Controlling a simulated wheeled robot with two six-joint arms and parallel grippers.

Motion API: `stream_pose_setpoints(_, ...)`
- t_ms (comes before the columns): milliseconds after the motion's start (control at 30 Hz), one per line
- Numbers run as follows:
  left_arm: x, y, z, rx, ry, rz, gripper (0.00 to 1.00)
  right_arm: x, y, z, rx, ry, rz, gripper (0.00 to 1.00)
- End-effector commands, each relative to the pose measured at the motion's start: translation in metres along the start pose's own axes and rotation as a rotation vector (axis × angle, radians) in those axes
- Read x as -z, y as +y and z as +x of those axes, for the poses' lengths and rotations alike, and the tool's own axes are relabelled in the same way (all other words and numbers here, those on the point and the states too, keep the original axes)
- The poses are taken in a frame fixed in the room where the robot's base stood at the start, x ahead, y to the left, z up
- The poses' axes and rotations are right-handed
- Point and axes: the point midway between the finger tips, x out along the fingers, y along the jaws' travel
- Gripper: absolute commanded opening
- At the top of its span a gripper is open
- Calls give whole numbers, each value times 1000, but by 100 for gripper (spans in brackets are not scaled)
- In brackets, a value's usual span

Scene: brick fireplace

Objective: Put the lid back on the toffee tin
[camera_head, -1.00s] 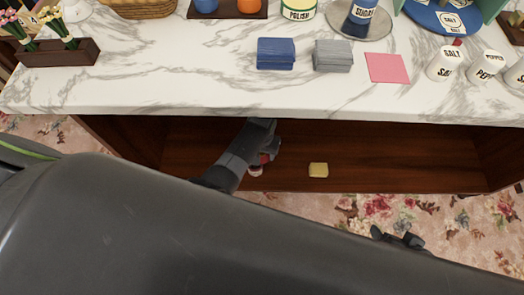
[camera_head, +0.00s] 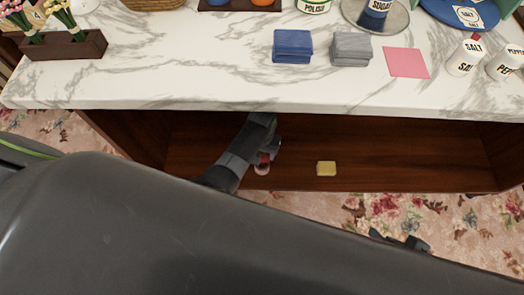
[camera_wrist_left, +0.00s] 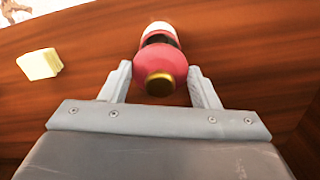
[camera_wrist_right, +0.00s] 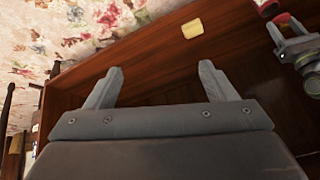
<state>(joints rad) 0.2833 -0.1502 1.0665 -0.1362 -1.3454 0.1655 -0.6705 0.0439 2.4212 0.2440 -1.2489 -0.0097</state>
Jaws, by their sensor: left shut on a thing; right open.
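A red domed lid with a gold knob (camera_wrist_left: 160,78) is between the fingers of my left gripper (camera_wrist_left: 162,85), which is shut on it. Just beyond the lid, a red and white tin (camera_wrist_left: 157,27) shows in the left wrist view, with a dark band between them. I cannot tell whether lid and tin touch. In the head view my left gripper (camera_head: 268,157) is low inside the wooden shelf, under the counter, with the tin (camera_head: 262,169) partly hidden below it.
A small yellow block (camera_head: 326,168) lies on the shelf floor (camera_head: 420,165) to the right of my left gripper. The marble counter (camera_head: 190,75) overhangs the shelf and holds blue (camera_head: 293,46) and grey (camera_head: 351,49) stacks and a pink square (camera_head: 406,62). The shelf's right part is clear.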

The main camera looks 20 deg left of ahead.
Motion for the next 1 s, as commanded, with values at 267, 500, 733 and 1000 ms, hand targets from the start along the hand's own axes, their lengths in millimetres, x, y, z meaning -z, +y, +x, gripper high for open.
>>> stream_pose_setpoints(267, 0, 0, 4, 0, 0, 0, 34, 30, 3, 2, -20, 145, -16, 78)
stream_pose_setpoints(500, 0, 0, 7, 0, 0, 0, 34, 55, 5, -1, -35, 269, -30, 78)
stream_pose_setpoints(733, 0, 0, 10, 0, 0, 0, 34, 78, 6, -6, -48, 386, -45, 78)
stream_pose_setpoints(1000, 0, 0, 13, 0, 0, 0, 34, 104, 7, -15, -63, 525, -64, 78)
